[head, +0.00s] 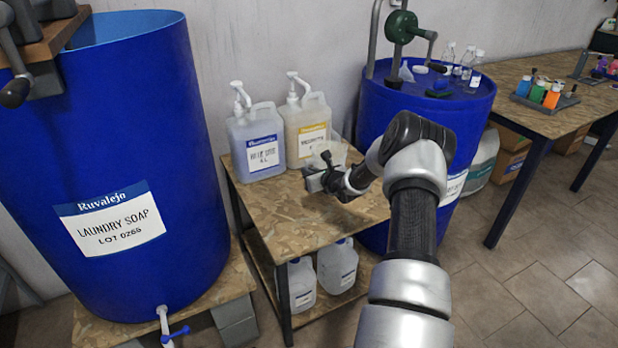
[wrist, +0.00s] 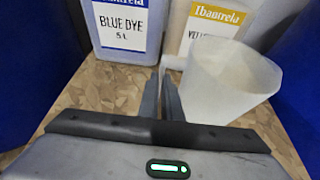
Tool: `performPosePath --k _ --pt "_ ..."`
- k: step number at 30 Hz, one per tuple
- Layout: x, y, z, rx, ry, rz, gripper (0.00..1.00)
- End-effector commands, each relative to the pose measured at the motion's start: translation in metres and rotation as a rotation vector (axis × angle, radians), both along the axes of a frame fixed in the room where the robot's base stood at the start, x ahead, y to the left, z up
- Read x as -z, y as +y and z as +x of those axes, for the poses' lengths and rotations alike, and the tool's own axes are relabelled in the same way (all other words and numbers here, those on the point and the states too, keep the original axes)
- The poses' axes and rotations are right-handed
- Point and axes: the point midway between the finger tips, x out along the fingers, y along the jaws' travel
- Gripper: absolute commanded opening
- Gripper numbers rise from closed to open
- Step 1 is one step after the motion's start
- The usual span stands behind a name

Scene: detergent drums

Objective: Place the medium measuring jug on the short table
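The measuring jug (wrist: 228,88), translucent white and open-topped, is upright at the right of the wrist view. In the head view the jug (head: 338,157) shows behind my gripper (head: 326,172), which partly hides it. My gripper's fingers (wrist: 161,85) are close together at the left end of the jug's handle, and look shut on it. The jug is over the right back part of the low two-tier table (head: 290,215) with a speckled board top. I cannot tell whether its base touches the top.
A blue dye container (head: 257,140) and a yellow-labelled container (head: 304,125) stand at the table's back. Blue drums flank it, the laundry soap drum (head: 140,150) left and another drum (head: 375,110) right. The table's front left is clear. A longer table (head: 545,115) stands at right.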

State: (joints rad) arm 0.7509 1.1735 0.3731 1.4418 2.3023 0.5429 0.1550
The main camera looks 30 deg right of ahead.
Motion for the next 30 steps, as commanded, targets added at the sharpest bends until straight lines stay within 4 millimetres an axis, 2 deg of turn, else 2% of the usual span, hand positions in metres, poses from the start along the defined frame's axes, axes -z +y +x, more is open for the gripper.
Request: performPosePath --k 2,13,15,17,27,30 --pt "0.012 0.0 0.0 0.0 0.0 0.001 0.0" --pt "0.017 0.0 0.0 -0.001 -0.001 -0.002 0.0" --pt "0.015 0.0 0.0 -0.001 0.0 -0.001 0.15" --pt "0.015 0.0 0.0 -0.001 0.0 -0.001 0.24" --pt "0.011 0.0 0.0 0.0 0.0 -0.001 0.24" --pt "0.006 -0.001 -0.009 0.0 0.002 -0.001 0.24"
